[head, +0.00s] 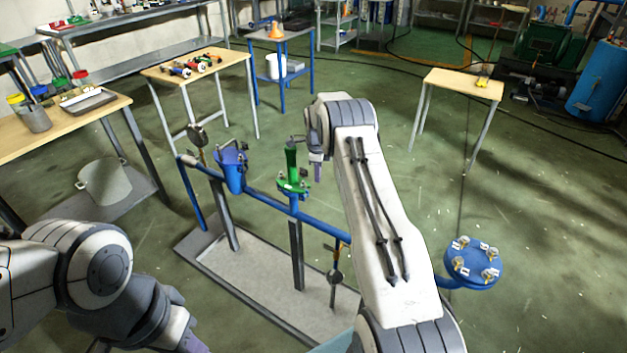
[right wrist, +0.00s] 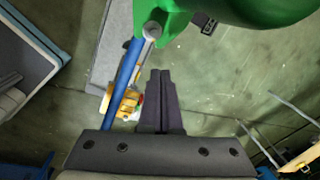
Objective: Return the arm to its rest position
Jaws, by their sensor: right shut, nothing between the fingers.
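My right arm (head: 375,200) reaches up the middle of the head view. Its gripper (head: 318,172) points down just right of the green valve (head: 291,165) on the blue pipe (head: 325,228). In the right wrist view the gripper (right wrist: 160,75) is shut with its fingers together and nothing between them. The green part (right wrist: 230,12) shows large beyond the fingertips there; I cannot tell whether they touch. My left arm (head: 90,265) is folded at the lower left. Only a bit of its gripper (head: 194,346) shows at the bottom edge, its jaws unclear.
A blue valve body (head: 232,170) and a gauge (head: 197,136) stand on the pipe left of the green valve. A round blue flange (head: 473,264) is right of my arm. Wooden tables (head: 195,62) stand behind, with open green floor at right.

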